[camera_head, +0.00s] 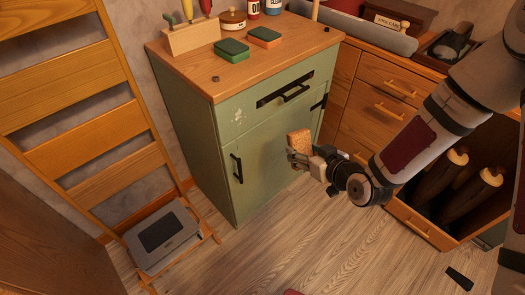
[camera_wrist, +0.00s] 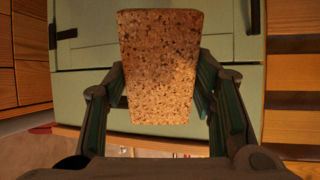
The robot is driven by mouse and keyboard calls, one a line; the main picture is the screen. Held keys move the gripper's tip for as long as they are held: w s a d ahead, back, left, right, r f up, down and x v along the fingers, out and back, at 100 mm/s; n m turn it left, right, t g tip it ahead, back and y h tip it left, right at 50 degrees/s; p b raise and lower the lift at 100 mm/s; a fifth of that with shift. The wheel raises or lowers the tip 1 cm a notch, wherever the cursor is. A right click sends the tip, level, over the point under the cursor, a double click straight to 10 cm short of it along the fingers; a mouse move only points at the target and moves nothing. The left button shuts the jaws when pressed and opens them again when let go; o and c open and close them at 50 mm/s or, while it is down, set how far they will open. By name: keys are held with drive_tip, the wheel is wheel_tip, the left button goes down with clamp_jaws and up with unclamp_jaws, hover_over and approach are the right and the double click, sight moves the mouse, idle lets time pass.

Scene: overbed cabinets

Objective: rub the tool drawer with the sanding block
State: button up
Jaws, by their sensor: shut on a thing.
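The tool drawer (camera_head: 262,103) is the shut green top drawer of the green cabinet. It has a black pull and a pale scuffed patch near its left end. My gripper (camera_head: 302,155) is shut on the sanding block (camera_head: 300,139), a speckled tan-brown block. The block is in front of the cabinet's lower door, below the drawer; I cannot tell the gap. In the wrist view the block (camera_wrist: 160,65) sits between the fingers of my gripper (camera_wrist: 160,95), with green cabinet front behind it. There the block hides part of that front.
An open wooden drawer (camera_head: 420,222) with rolled items is at right. A grey step stool (camera_head: 164,237) stands at left. The floor before the cabinet is clear.

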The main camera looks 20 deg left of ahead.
drive_tip(key=s+a+n+y+b, duration=0.1)
drive_tip(key=a+y+b, duration=0.2)
drive_tip(key=a+b, duration=0.15)
drive_tip(key=n+y+b, duration=0.2)
drive_tip(key=y+b, duration=0.2)
approach(231, 119)
drive_tip(key=shift+g, duration=0.4)
drive_tip(key=shift+w+x, duration=0.15)
drive_tip(key=shift+x, duration=1.05)
drive_tip(key=shift+w+x, duration=0.2)
drive_tip(key=shift+x, duration=0.95)
drive_tip(key=shift+x, duration=0.85)
drive_tip(key=shift+w, duration=0.1)
drive_tip(key=shift+w+d+f+b, duration=0.1)
drive_tip(key=shift+w+d+b, duration=0.3)
drive_tip(key=shift+w, duration=0.45)
drive_tip(key=shift+w+d+b, duration=0.15)
drive_tip(key=shift+w+d, duration=0.3)
drive_tip(key=shift+w, duration=0.45)
drive_tip(key=shift+a+b, duration=0.1)
drive_tip(key=shift+b, duration=0.25)
